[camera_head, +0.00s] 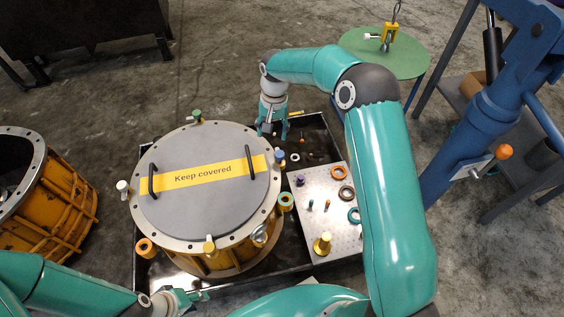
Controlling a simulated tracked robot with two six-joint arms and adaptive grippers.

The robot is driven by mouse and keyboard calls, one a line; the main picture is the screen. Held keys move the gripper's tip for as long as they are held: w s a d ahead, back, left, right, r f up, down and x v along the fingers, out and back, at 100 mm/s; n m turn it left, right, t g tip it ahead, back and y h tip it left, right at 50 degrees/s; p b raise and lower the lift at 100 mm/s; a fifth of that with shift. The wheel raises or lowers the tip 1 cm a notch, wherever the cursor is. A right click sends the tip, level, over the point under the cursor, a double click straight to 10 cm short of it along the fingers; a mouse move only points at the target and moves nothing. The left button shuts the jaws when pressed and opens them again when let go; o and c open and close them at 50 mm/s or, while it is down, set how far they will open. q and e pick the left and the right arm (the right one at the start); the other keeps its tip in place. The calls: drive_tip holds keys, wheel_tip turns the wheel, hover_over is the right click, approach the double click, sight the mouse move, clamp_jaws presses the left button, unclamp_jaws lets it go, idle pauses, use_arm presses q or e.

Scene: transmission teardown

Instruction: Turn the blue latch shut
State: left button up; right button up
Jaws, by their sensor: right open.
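The blue latch (280,157) is a small blue-topped knob at the right rim of the round grey cover (200,205), which bears a yellow "Keep covered" strip. My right gripper (273,133) points down just behind the blue latch, open, with its fingers apart and nothing seen between them. I cannot tell whether it touches the latch. My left gripper (190,298) is low at the front, in front of the drum and apart from the cover. Its fingers are partly hidden by its own body.
Other latches line the rim: green (196,115), white (122,187), yellow (209,245). A perforated plate (325,238) with rings and pegs lies right of the drum in a dark tray (139,262). A green round table (375,60) stands behind, and a blue crane (480,125) at right.

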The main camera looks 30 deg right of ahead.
sight(280, 154)
use_arm(q)
wheel_tip(280, 154, down, 5)
drive_tip(key=b, duration=0.4)
drive_tip(key=shift+f, duration=0.15)
use_arm(e)
drive_tip(key=shift+m+h, duration=0.4)
drive_tip(key=shift+m, duration=0.3)
drive_tip(key=d+f, duration=0.1)
drive_tip(key=f, duration=0.3)
drive_tip(key=d+f, duration=0.1)
drive_tip(key=f, duration=0.4)
drive_tip(key=w+d+f, duration=0.1)
drive_tip(key=f, duration=0.4)
drive_tip(key=shift+c, duration=0.2)
